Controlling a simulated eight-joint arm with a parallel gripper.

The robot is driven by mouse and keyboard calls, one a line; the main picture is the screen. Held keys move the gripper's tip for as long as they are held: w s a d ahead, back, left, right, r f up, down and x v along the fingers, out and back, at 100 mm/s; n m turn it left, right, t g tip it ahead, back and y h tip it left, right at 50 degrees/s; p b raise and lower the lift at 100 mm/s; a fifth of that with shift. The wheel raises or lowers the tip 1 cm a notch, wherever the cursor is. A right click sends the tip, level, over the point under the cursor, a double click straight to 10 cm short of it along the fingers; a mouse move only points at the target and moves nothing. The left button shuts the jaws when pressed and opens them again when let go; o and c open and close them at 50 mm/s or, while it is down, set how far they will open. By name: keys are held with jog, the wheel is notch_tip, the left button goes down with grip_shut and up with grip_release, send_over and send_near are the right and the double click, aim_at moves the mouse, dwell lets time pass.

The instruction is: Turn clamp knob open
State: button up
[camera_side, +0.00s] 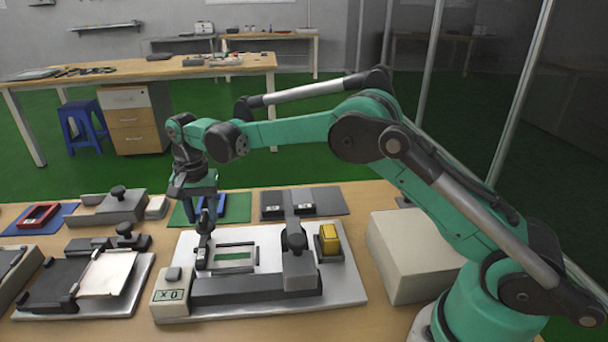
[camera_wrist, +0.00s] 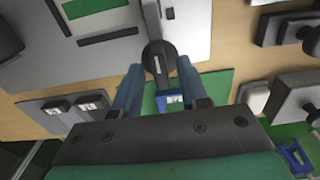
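The black clamp knob (camera_side: 204,224) stands at the left end of the central test fixture (camera_side: 345,287), just behind the window with a green strip (camera_side: 236,257). In the wrist view the knob (camera_wrist: 157,49) is a dark round head with a narrow grip, on a grey bar. My gripper (camera_side: 202,212) points down directly over it. Its two blue-grey fingers (camera_wrist: 158,75) are apart, on either side of the knob's near end. A gap shows on both sides, and I cannot see contact. In the side view the fingertips are small and partly merge with the knob.
A second black knob (camera_side: 293,239) stands on the fixture's right, beside a yellow button (camera_side: 328,239). A blue part lies on a green mat (camera_side: 238,208) behind. A grey box (camera_side: 405,255) stands right. Other fixtures with knobs (camera_side: 125,229) crowd the left.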

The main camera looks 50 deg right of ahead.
grip_shut()
jog(key=m, duration=0.4)
jog(key=shift+m, duration=0.4)
jog(key=m, duration=0.8)
jog(key=shift+m, duration=0.3)
jog(key=m, duration=0.4)
jog(key=shift+f+m, duration=0.1)
jog(key=shift+m, duration=0.2)
grip_release()
